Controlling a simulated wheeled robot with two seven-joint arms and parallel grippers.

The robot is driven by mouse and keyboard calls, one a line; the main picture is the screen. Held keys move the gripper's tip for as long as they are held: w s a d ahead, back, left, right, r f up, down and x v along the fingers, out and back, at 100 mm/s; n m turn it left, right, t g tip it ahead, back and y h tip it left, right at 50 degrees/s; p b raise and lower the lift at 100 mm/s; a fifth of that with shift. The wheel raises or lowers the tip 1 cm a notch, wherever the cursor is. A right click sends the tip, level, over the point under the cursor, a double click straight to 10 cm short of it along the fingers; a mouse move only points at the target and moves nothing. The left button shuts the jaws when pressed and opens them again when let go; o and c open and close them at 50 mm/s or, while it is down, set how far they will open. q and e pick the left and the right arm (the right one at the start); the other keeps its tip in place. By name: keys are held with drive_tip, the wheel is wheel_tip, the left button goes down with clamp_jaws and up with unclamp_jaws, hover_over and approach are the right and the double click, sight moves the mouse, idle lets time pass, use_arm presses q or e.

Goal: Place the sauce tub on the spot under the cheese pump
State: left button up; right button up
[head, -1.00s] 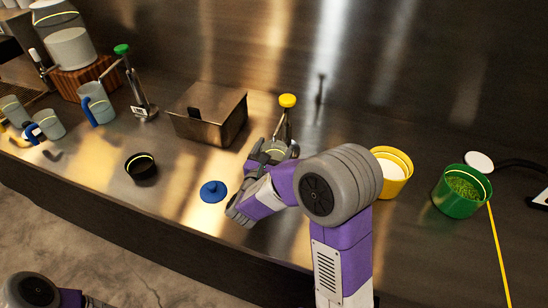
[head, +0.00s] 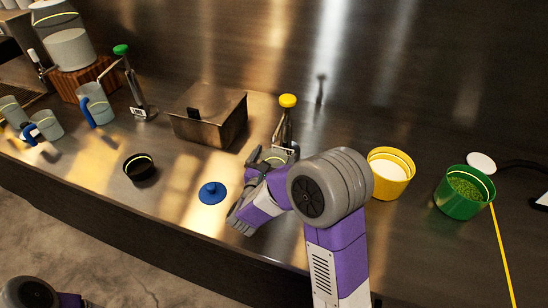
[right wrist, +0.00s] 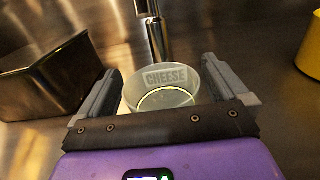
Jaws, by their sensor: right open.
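The sauce tub (right wrist: 163,94) is a pale, translucent round cup with a glowing ring. It stands upright on the counter between the fingers of my right gripper (right wrist: 168,88), which is open around it. In the head view the tub (head: 271,155) shows just beyond my right gripper (head: 258,172), partly hidden by it. The cheese pump (head: 286,118) has a yellow knob and a metal stem, directly behind the tub. In the right wrist view its stem (right wrist: 156,35) rises behind the tub, and a CHEESE label shows at the tub's far side. Whether the tub is exactly under the spout is hidden.
A metal box (head: 208,116) stands left of the pump. A blue lid-like piece (head: 212,192) and a black bowl (head: 139,167) lie left of my right gripper. Yellow (head: 391,173) and green (head: 464,192) containers stand to the right. The counter's front edge is close to my arm.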

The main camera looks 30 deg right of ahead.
drive_tip(key=p+v, duration=0.1)
drive_tip(key=v, duration=1.1)
drive_tip(key=shift+s+r, duration=0.1)
